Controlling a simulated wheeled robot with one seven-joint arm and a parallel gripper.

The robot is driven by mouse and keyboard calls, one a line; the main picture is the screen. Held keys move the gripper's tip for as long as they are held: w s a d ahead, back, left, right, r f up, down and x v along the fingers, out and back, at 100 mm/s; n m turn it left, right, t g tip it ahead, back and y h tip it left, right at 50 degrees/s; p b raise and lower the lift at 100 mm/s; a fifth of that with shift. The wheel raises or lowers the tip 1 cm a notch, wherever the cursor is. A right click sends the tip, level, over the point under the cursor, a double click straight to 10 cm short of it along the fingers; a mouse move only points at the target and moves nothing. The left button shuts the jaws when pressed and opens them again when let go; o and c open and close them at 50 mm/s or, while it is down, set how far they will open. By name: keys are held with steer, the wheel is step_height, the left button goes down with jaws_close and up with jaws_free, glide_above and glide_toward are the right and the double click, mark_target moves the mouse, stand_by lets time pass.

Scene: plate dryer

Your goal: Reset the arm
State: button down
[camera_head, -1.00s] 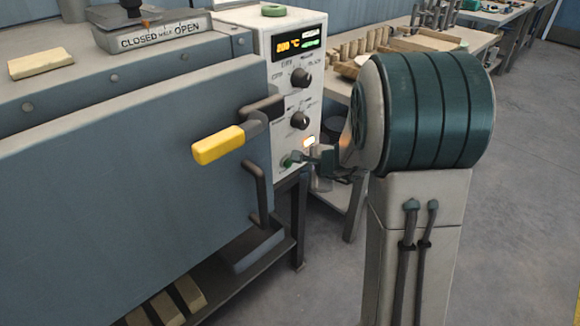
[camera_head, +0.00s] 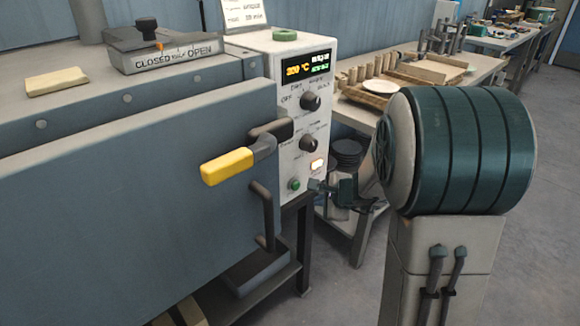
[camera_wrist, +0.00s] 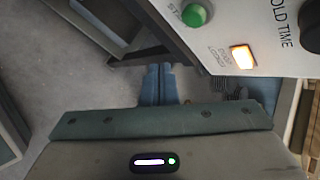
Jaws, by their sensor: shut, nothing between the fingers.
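My gripper (camera_head: 318,186) is shut and empty, just right of the control panel's green button (camera_head: 294,184), with a small gap between them. In the wrist view, the shut fingers (camera_wrist: 160,85) point past the panel's lower edge, and the green button (camera_wrist: 197,14) is at the top. A lit orange-white lamp (camera_head: 317,165) is above the fingertips and also shows in the wrist view (camera_wrist: 242,57). My large dark green arm link hides part of the space behind the gripper.
The dryer door (camera_head: 130,190) with its yellow handle (camera_head: 228,166) is shut at the left. The panel display (camera_head: 306,68) is lit. A workbench (camera_head: 480,72) with wooden racks and a white plate (camera_head: 381,87) stands behind. Open floor (camera_head: 545,200) lies to the right.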

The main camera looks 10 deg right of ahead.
steer(key=s+a+r+n+g+y+p, duration=0.1)
steer(key=s+a+r+n+g+p, duration=0.15)
steer(key=s+r+n+p, duration=0.35)
steer(key=s+a+r+n+g+y+p, duration=0.1)
steer(key=s+a+r+n+p, duration=0.25)
steer(key=s+r, duration=0.4)
steer(key=s+d+r+n+g+h+p, duration=0.1)
steer(key=s+d+r+n+h+p, duration=0.1)
steer(key=s+r+n+p, duration=0.2)
steer(key=s+d+r+n+g+h+p, duration=0.1)
steer(key=s+d+r+n+h+p, duration=0.2)
steer(key=s+r, duration=0.4)
steer(key=shift+s+n+h+p, duration=0.3)
steer(key=shift+s+n+p, duration=0.3)
steer(key=shift+n, duration=0.45)
steer(key=shift+w, duration=0.1)
